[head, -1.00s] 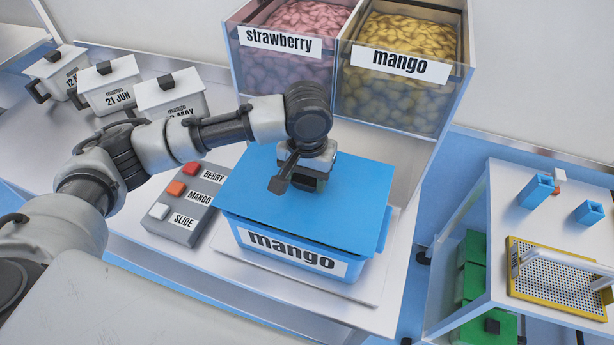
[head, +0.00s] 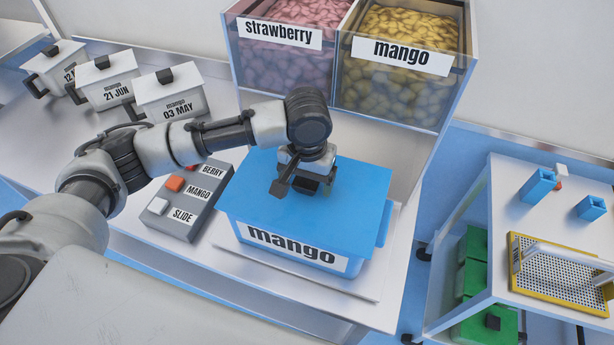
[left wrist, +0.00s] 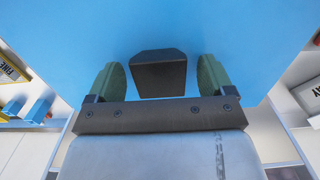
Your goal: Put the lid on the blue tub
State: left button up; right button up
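The blue tub (head: 228,232) with a "mango" label stands on a pale board on the counter. The flat blue lid (head: 345,205) lies over the tub's top and looks level on its rim. My left gripper (head: 303,187) is above the middle of the lid, pointing down. In the left wrist view, the lid's dark knob (left wrist: 158,74) is between the two green finger pads of the left gripper (left wrist: 160,80). Narrow gaps show on both sides of the knob, so the fingers look open around it. My right gripper is in neither view.
Strawberry (head: 281,65) and mango (head: 395,85) bins stand behind the tub. A grey button box (head: 178,218) is at its left, with several white lidded tubs (head: 172,98) beyond. A side table (head: 530,230) with a yellow-edged rack (head: 560,268) stands at right.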

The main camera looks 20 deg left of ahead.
pick_arm(q)
jog(key=shift+r, duration=0.5)
notch_tip(320, 180, up, 10)
jog(key=b, duration=0.1)
jog(key=shift+b, duration=0.4)
jog(key=shift+f, duration=0.1)
